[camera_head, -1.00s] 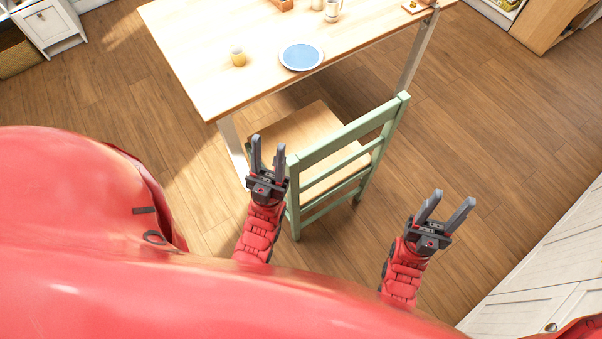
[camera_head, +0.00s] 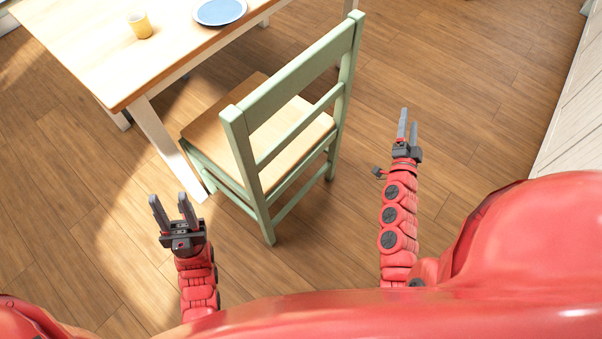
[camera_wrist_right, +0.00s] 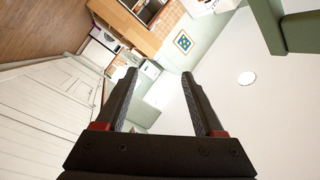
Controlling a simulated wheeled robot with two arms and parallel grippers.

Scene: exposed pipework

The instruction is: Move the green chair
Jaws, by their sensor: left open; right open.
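My left gripper (camera_head: 173,205) is open and empty, left of and nearer to me than the chair. My right gripper (camera_head: 406,125) is open and empty, to the right of the chair back. Neither gripper touches the chair. In the right wrist view the open right fingers (camera_wrist_right: 158,95) have nothing between them, and a green piece, probably the chair (camera_wrist_right: 285,28), shows at the upper right.
The wooden table (camera_head: 100,60) stands at the upper left with a yellow cup (camera_head: 139,25) and a blue plate (camera_head: 219,11). Its white leg (camera_head: 168,150) is left of the chair. A white cabinet (camera_head: 570,110) lines the right edge. Wooden floor between chair and cabinet is clear.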

